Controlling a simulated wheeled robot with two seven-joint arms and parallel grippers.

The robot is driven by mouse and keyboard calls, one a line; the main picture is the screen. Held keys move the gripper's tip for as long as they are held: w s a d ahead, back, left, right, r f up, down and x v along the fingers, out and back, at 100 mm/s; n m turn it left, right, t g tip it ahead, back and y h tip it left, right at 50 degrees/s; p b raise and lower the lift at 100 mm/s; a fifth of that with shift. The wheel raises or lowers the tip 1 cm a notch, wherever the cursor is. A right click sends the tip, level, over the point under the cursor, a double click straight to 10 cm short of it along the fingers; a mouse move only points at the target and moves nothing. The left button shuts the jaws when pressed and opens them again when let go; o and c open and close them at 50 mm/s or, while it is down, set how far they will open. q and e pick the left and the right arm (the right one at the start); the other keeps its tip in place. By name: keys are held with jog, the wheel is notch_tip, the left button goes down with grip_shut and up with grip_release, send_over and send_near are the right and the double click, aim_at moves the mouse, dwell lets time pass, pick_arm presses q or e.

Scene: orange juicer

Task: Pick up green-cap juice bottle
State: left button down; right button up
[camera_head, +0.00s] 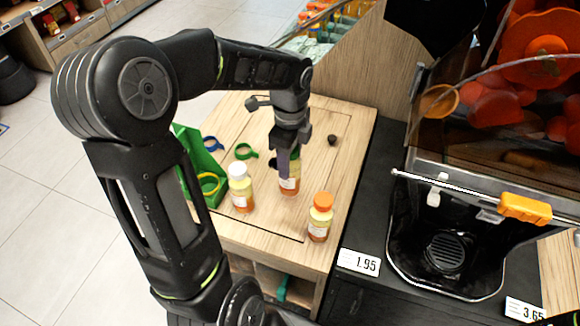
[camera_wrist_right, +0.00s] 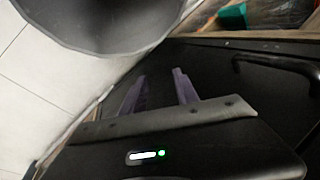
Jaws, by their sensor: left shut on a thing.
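My left gripper (camera_head: 290,157) reaches down over the wooden counter and is shut on a juice bottle (camera_head: 290,185), with its fingers around the upper part. The fingers hide most of the cap, so its colour is hard to tell; this appears to be the green-cap bottle. Its orange juice and white label show below the fingers. A white-cap bottle (camera_head: 241,190) stands to its left and an orange-cap bottle (camera_head: 320,218) to its right, both upright. In the right wrist view my right gripper (camera_wrist_right: 160,88) has its fingers apart with nothing between them.
A green holder (camera_head: 192,170) stands at the counter's left edge, near a green ring (camera_head: 245,151) and a blue ring (camera_head: 213,144). A small dark knob (camera_head: 332,139) lies behind. The juicer (camera_head: 450,240) with its dark drip bay is on the right.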

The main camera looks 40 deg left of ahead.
pick_arm(q)
notch_tip(320, 180, up, 7)
jog(key=shift+f, duration=0.1)
dwell(0.6)
jog(key=c, duration=1.3)
grip_release()
jog(key=c, duration=3.1)
grip_release()
notch_tip(320, 180, up, 5)
jog(key=p, duration=0.4)
jog(key=c, duration=2.2)
grip_release()
jog(key=shift+p, duration=0.3)
